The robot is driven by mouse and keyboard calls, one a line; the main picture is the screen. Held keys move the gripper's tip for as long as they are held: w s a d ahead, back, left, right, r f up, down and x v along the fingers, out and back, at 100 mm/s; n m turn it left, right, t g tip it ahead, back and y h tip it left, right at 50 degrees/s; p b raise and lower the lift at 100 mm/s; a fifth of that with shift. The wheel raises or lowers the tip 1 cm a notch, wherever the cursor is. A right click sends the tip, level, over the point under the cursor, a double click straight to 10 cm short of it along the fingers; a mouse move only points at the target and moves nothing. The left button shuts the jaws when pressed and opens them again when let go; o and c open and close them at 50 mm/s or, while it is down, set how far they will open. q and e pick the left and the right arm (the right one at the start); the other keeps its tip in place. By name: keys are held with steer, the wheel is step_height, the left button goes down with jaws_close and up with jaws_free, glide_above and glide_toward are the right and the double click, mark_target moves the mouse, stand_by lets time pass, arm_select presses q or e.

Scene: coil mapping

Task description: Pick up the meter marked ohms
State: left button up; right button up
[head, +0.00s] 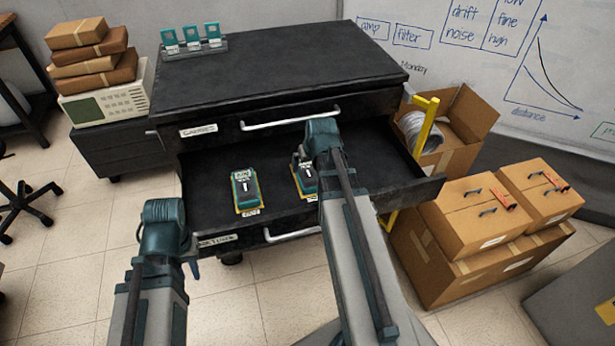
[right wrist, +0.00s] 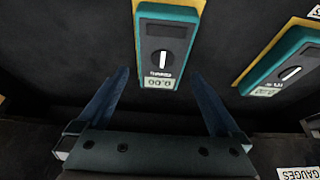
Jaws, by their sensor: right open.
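Two teal meters with black faces lie in the open drawer (head: 215,212), each on a yellow-edged patch. The left meter (head: 245,188) is in full view; the right meter (head: 307,180) is partly hidden by my right arm. My right gripper (head: 302,158) is open above the right meter. In the right wrist view, that meter (right wrist: 165,45) lies ahead of and between the open fingers, apart from them. Its small marking is upside down and hard to read. The other meter (right wrist: 283,68) is off to the right. My left gripper (head: 191,264) hangs low, left of the drawer; its fingers are unclear.
Several more teal meters (head: 191,38) stand in a rack on the black cabinet top (head: 275,62). The cabinet's upper edge overhangs the drawer's back. A yellow post (head: 425,125) and cardboard boxes (head: 470,240) stand to the right. The drawer floor around the meters is clear.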

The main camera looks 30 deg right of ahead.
mark_target(308, 170)
steer(key=b+x, duration=0.4)
steer(key=x, duration=0.1)
steer(key=shift+s+a+f, duration=0.1)
steer(key=shift+s+a, duration=0.05)
steer(key=shift+s, duration=0.05)
steer(key=c, duration=1.4)
steer(key=shift+r, duration=0.25)
steer(key=shift+c, duration=0.2)
step_height(308, 170, up, 10)
steer(key=p, duration=1)
steer(key=shift+f, duration=0.1)
